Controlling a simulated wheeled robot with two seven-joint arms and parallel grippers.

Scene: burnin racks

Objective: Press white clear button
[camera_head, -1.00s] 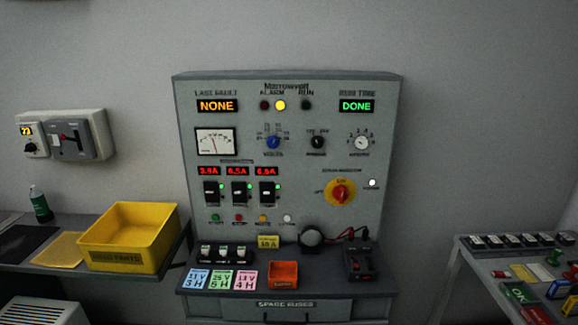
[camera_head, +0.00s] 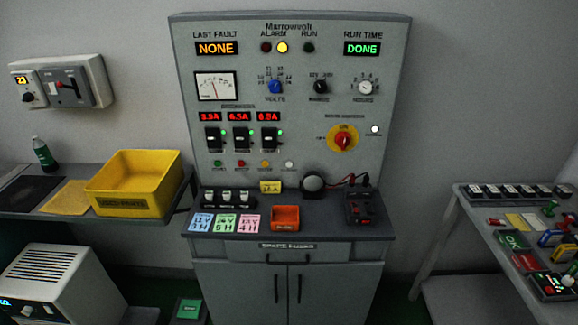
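A grey control panel (camera_head: 297,100) stands upright at the back centre. Near its lower edge is a row of small buttons: green (camera_head: 217,163), red (camera_head: 241,163), amber (camera_head: 265,163) and a white button (camera_head: 289,164) at the right end. Their labels are too small to read. Another small white round part (camera_head: 375,129) sits higher, right of the red and yellow rotary switch (camera_head: 343,139). The panel's displays read NONE and DONE, and the yellow lamp (camera_head: 282,47) is lit. Neither of my grippers is in view.
A bench (camera_head: 375,226) below the panel holds coloured cards (camera_head: 226,223), an orange bin (camera_head: 285,218), a round dark-grey object (camera_head: 313,182) and a dark meter (camera_head: 359,208). Side tables stand left, with a yellow bin (camera_head: 133,185), and right, with several parts. Open floor shows between bench and right table.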

